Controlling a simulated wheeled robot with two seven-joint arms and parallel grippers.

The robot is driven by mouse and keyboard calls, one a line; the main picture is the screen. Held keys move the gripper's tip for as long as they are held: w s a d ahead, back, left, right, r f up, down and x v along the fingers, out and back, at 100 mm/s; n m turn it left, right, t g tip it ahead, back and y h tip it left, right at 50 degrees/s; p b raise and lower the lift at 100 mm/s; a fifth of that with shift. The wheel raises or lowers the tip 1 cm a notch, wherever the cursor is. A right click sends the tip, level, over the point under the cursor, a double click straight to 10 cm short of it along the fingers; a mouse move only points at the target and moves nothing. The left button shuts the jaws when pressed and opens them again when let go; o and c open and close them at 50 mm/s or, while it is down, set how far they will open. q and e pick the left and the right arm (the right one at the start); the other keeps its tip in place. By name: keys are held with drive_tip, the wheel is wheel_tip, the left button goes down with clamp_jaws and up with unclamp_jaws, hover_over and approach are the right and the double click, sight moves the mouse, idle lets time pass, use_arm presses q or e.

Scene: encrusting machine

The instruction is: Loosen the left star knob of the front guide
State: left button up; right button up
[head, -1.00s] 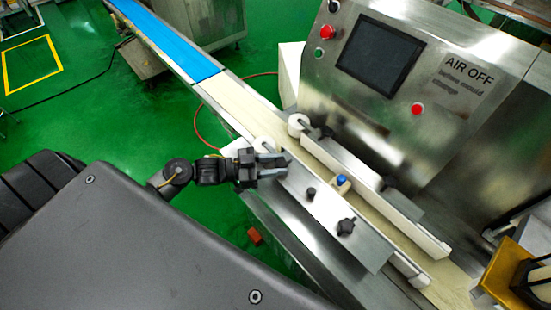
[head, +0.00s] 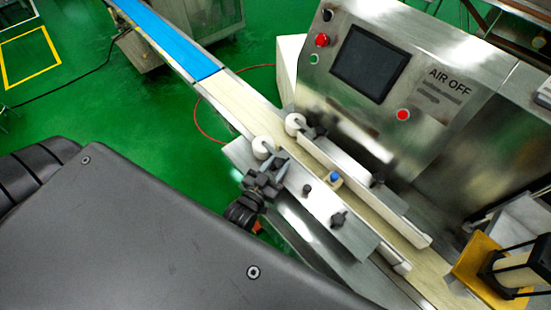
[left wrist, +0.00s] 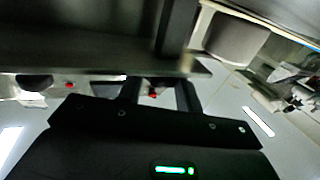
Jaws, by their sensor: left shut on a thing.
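The front guide (head: 352,240) is a metal plate with a white rail beside the cream belt. My left gripper (head: 276,168) is at the guide's left end, next to a white roller. Its dark fingers are shut on the left star knob, which the fingers hide in the head view. The right star knob (head: 338,219), black, stands clear on the plate. A small black post (head: 306,189) lies between the two knob places. The left wrist view is dark and blurred; the two fingers (left wrist: 158,92) show there, but no knob is clear. My right gripper is not in view.
The rear guide (head: 365,185) with its black knobs runs parallel across the cream belt (head: 245,105). The steel control cabinet (head: 400,125) with a screen stands behind. Green floor is free at the left.

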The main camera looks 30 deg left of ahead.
use_arm(q)
drive_tip(key=shift+d+n+y, duration=0.15)
drive_tip(key=shift+n+y, duration=0.45)
drive_tip(key=shift+y, duration=0.3)
drive_tip(key=shift+n+y, duration=0.3)
drive_tip(key=shift+y, duration=0.2)
drive_tip(key=o, duration=1)
drive_tip(key=shift+s+f, duration=0.1)
drive_tip(key=shift+s, duration=0.15)
drive_tip(key=s+b, duration=0.1)
drive_tip(key=s, duration=0.2)
drive_tip(key=s+d+b, duration=0.1)
drive_tip(key=s, duration=0.3)
drive_tip(key=s+b, duration=0.1)
drive_tip(key=s, duration=0.2)
drive_tip(key=shift+s+d, duration=0.15)
